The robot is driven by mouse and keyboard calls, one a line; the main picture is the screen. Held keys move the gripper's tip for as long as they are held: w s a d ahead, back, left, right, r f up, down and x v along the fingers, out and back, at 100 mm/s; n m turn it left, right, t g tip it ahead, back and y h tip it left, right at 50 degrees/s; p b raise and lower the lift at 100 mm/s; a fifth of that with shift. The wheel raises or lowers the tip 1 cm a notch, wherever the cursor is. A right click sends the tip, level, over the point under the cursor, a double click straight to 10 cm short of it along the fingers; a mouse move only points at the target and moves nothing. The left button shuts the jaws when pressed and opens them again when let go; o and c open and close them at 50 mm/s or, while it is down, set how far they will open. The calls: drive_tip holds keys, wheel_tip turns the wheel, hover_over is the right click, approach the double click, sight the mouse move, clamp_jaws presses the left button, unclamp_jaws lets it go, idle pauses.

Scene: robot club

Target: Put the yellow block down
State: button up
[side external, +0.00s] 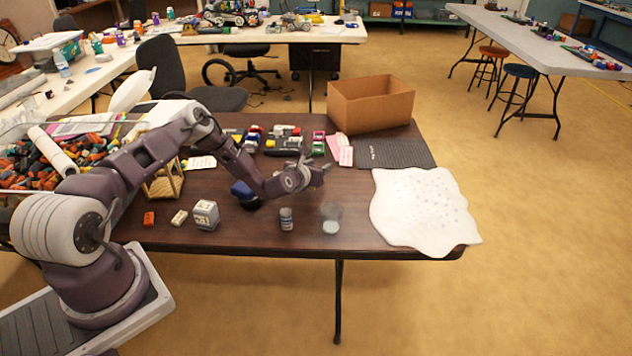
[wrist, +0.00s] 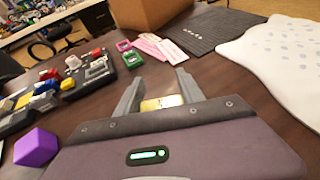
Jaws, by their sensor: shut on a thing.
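My gripper (wrist: 160,97) shows in the wrist view with its two grey fingers on either side of a small yellow block (wrist: 160,103), shut on it. The block sits low between the fingers, close to the palm, and its lower part is hidden by my gripper body. In the side view my gripper (side external: 320,174) is over the middle of the dark brown table (side external: 350,205), pointing right. The block cannot be made out there. Whether it touches the table I cannot tell.
An open cardboard box (side external: 371,103), pink cards (side external: 340,150), a dark grey mat (side external: 398,153) and a white wavy mat (side external: 424,210) lie beyond my gripper. A small bottle (side external: 286,219) and clear cup (side external: 331,222) stand near the front edge.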

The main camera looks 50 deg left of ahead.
drive_tip(key=shift+f, duration=2)
drive_tip(key=o, duration=1.4)
drive_tip(key=shift+f, duration=0.1)
